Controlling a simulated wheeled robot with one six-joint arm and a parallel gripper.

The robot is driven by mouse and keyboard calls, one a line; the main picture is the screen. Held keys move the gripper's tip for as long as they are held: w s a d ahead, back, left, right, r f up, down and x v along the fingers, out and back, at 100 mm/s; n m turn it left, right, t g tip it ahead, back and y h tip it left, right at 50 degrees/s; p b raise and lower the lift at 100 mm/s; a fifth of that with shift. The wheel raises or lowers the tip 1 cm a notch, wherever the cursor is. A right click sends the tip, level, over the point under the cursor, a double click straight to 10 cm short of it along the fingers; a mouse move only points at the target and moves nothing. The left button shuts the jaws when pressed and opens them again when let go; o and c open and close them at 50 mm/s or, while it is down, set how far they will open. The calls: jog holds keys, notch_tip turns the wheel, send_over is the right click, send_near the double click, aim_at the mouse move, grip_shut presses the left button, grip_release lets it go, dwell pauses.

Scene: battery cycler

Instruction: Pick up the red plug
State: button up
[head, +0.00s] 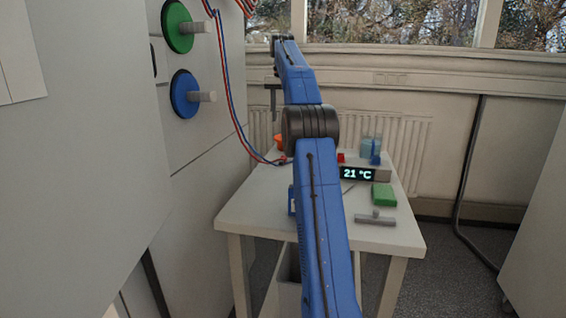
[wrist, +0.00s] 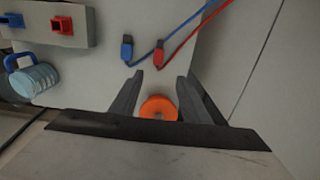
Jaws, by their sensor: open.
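The red plug (wrist: 161,52) lies on the white table in the wrist view, at the end of a red cable (wrist: 190,36). A blue plug (wrist: 127,47) lies to its left on a blue cable. My gripper (wrist: 160,78) is open and empty. In this view the red plug appears beyond the fingertips, roughly in line with the gap between them, and apart from them. In the head view my gripper (head: 273,112) is above the far left of the table; I cannot make out the red plug there.
An orange ring-shaped object (wrist: 158,108) shows between the fingers, below them. A box with a red socket (wrist: 62,25) and a blue socket stands upper left, near a light-blue mug (wrist: 35,78). In the head view, the table (head: 252,210) also holds a display (head: 357,174) and a green block (head: 384,195).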

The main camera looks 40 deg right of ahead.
send_over(283, 158)
jog(key=f, duration=0.7)
jog(key=w+f, duration=0.1)
jog(key=f, duration=0.3)
jog(key=shift+d+f, duration=0.15)
jog(key=shift+d, duration=0.05)
jog(key=f, duration=0.2)
jog(key=s+f, duration=0.1)
jog(key=f, duration=0.1)
jog(key=shift+a+f, duration=0.15)
jog(key=shift+w+f, duration=0.1)
jog(key=shift+f, duration=0.45)
jog(key=shift+c, duration=0.7)
grip_shut()
